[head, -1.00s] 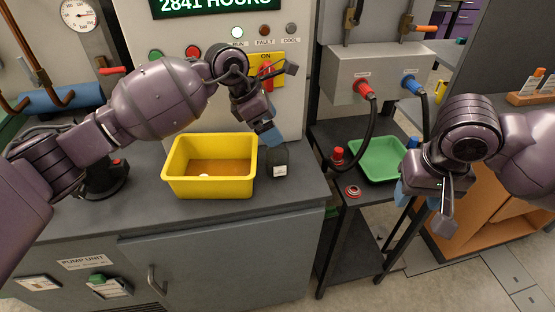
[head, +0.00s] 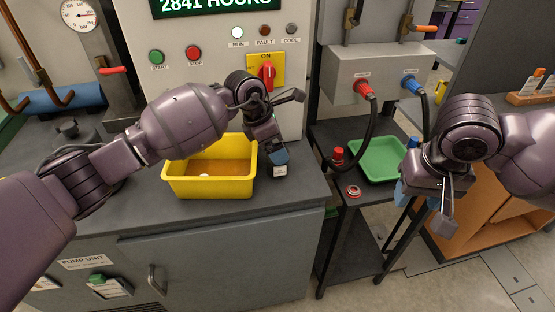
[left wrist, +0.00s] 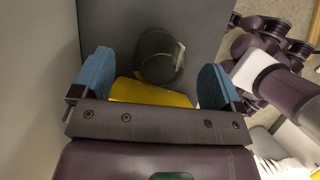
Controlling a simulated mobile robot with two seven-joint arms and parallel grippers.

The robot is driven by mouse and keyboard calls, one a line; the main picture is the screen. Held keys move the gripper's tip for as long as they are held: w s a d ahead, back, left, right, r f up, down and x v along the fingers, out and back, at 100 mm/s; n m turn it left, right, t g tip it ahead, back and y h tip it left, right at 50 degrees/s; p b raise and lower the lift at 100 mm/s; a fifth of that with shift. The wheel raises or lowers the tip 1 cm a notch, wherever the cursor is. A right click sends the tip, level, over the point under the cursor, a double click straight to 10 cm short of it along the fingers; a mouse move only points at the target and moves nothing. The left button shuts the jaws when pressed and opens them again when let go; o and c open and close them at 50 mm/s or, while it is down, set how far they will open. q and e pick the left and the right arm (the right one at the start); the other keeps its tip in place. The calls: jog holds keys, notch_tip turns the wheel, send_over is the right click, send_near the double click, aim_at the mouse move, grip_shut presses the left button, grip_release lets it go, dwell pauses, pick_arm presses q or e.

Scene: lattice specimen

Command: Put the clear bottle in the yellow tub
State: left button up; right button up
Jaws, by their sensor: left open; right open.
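The yellow tub (head: 208,188) stands on the grey counter, with an orange-brown inside and a small pale spot on its floor. The clear bottle (head: 280,171), dark-looking with a white label, stands just right of the tub, mostly hidden behind my left gripper (head: 274,157). In the left wrist view the bottle (left wrist: 156,58) shows beyond and between the spread blue fingertips of the open left gripper (left wrist: 156,82); no contact is visible. A strip of the tub (left wrist: 150,93) shows there too. My right gripper (head: 425,205) is open and empty, away at the right.
The pump unit's panel with a red switch (head: 267,72) rises behind the bottle. A lower dark table at right holds a green tray (head: 379,160), a red-capped item (head: 338,155) and a red ring (head: 353,191). The counter front is clear.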

pick_arm(q)
jog(key=shift+x, duration=1.6)
jog(key=c, duration=1.1)
jog(key=shift+o, duration=0.2)
jog(key=shift+r, duration=0.1)
